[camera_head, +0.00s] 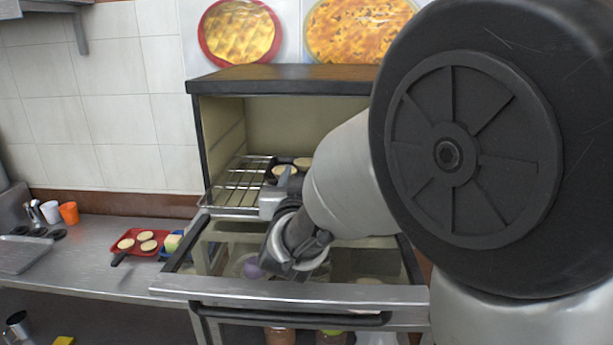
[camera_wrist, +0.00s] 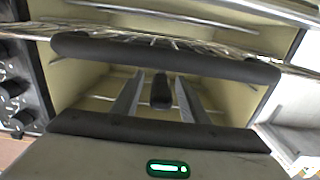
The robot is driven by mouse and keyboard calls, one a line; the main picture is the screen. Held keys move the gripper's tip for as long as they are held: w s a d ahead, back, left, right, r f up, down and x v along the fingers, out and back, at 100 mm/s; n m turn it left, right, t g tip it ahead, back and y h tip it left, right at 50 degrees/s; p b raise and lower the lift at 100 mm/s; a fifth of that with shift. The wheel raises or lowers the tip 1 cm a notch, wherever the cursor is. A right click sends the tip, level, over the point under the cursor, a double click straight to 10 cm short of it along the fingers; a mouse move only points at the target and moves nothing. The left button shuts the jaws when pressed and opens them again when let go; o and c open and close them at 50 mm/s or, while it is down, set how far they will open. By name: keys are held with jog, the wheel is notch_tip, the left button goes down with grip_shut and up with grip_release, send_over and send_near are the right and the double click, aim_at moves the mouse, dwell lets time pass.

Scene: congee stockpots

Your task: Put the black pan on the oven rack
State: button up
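The black pan (camera_head: 270,170) holds pale round pieces and appears to sit on the right part of the wire oven rack (camera_head: 236,185), partly hidden by my arm. My gripper (camera_head: 281,178) is at the pan's near side, above the lowered oven door. In the wrist view, a wide dark edge that looks like the pan (camera_wrist: 165,55) spans the picture. A short black handle-like piece lies between the two fingers of my gripper (camera_wrist: 158,88). Gaps show on both sides of it, so the fingers look open around it. Rack wires show behind.
The oven door (camera_head: 290,292) is folded down, with its glass and front bar below my arm. A red pan (camera_head: 136,237) with pale rounds and a black handle lies on the metal counter (camera_head: 75,270) at left. White and orange cups (camera_head: 69,212) stand farther left.

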jog(key=shift+f, duration=0.15)
jog(key=shift+s, duration=0.25)
jog(key=s+a+r+n+g+y+b, duration=0.1)
jog(key=s+y, duration=0.1)
jog(key=s, duration=0.6)
jog(key=s+a+r+n+g+y+b, duration=0.1)
jog(key=s+g+y+b, duration=0.15)
jog(key=s, duration=0.55)
jog(key=s+d+f+g+p, duration=0.1)
jog(key=s+d, duration=0.1)
jog(key=d, duration=0.1)
jog(key=s+d+f+g+p, duration=0.1)
jog(key=s+d+g, duration=0.1)
jog(key=d, duration=0.1)
jog(key=s+d+f+g+h+p, duration=0.1)
jog(key=s+d+f+g, duration=0.1)
jog(key=d, duration=0.1)
jog(key=shift+s+d+f+p, duration=0.1)
jog(key=shift+s+d+p, duration=0.2)
jog(key=shift+d+p, duration=0.05)
jog(key=s+d+f+m+g+h, duration=0.1)
jog(key=s+d+f+g+h, duration=0.1)
jog(key=s+d, duration=0.6)
jog(key=shift+s+d+f+m+g+h+p, duration=0.25)
jog(key=shift+d+f+g+h+p, duration=0.3)
jog(key=shift+g, duration=0.4)
jog(key=shift+r, duration=0.15)
